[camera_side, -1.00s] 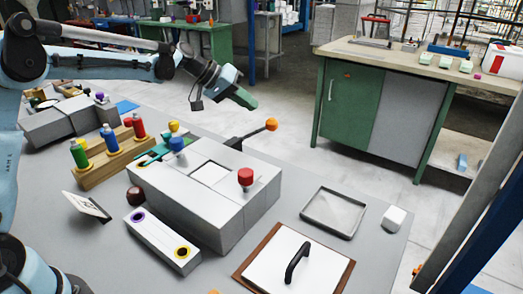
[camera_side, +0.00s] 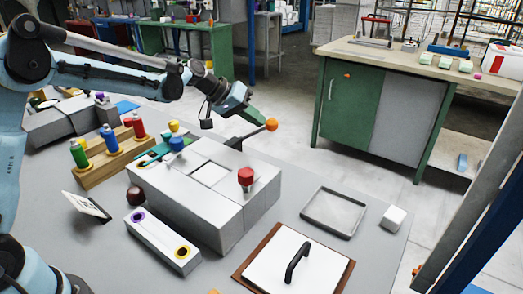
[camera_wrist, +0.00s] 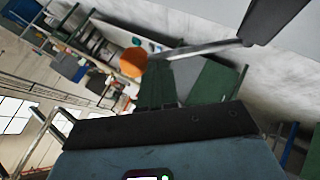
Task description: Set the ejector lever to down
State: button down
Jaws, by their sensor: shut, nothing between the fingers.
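The ejector lever has an orange ball knob (camera_side: 271,124) on a dark arm that sticks out and up from the far side of the grey press block (camera_side: 235,187). In the wrist view the orange knob (camera_wrist: 132,62) shows just beyond the fingers, with its rod running to the upper right. My gripper (camera_side: 259,117) has green fingers, shut and empty. Its tips are right beside the knob, on its left in the side view. I cannot tell whether they touch it. The fingers also show in the wrist view (camera_wrist: 157,85).
The press has a blue knob (camera_side: 177,144) and a red knob (camera_side: 246,176) on top. A rack of bottles (camera_side: 103,165) stands to the left.

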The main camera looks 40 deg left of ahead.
aim_at(267, 131)
jog(key=shift+d+f, duration=0.1)
jog(key=shift+d, duration=0.15)
jog(key=shift+d+f+m+y, duration=0.5)
jog(key=shift+d+f+y, duration=0.45)
jog(key=shift+y, duration=0.35)
jog(key=shift+d+f+m+y, duration=0.3)
jog(key=shift+d+f+y, duration=0.4)
jog(key=shift+y, duration=0.3)
jog(key=shift+d+f+y, duration=0.15)
jog(key=shift+f, duration=0.35)
jog(key=shift+d+f+y, duration=0.15)
jog(key=shift+f, duration=0.3)
jog(key=shift+d+f+g, duration=0.1)
jog(key=shift+g, duration=0.2)
